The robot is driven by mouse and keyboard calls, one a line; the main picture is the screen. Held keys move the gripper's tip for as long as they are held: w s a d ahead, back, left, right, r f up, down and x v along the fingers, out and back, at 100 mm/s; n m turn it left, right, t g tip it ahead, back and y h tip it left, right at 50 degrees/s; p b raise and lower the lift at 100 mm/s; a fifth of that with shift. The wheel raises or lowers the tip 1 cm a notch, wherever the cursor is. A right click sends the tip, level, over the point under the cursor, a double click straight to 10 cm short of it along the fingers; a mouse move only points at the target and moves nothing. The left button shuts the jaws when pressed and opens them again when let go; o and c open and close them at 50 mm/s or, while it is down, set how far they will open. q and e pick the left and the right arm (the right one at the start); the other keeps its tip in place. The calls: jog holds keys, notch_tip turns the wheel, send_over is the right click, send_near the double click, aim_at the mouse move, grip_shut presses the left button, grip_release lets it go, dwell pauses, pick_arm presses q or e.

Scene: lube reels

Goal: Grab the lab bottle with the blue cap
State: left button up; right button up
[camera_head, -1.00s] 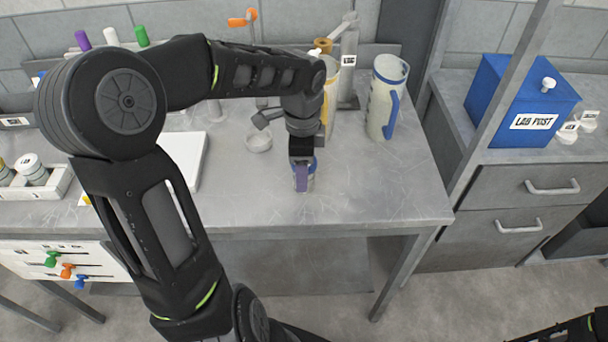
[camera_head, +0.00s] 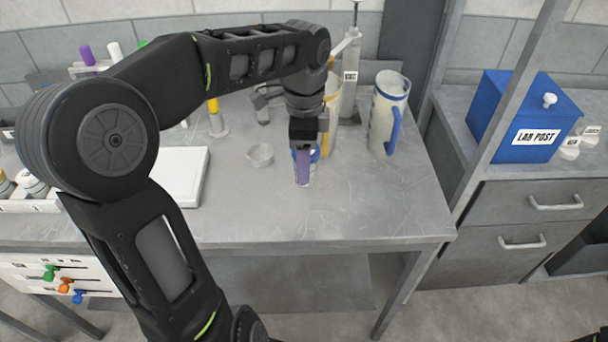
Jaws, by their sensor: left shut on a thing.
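The lab bottle with the blue cap (camera_head: 315,154) stands on or just above the grey bench, right of the middle. Most of it is hidden behind my left gripper; a bit of blue cap shows beside the fingers. My left gripper (camera_head: 303,168) points down and is shut on this bottle. I cannot tell whether the bottle's base touches the bench.
A small clear dish (camera_head: 260,155) lies left of the gripper, and a white flat plate (camera_head: 180,178) farther left. A yellowish cylinder (camera_head: 331,125) stands close behind, and a jug with a blue handle (camera_head: 387,115) to the right. The bench front (camera_head: 350,215) is clear.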

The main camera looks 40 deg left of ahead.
pick_arm(q)
jog(key=shift+r, duration=1.05)
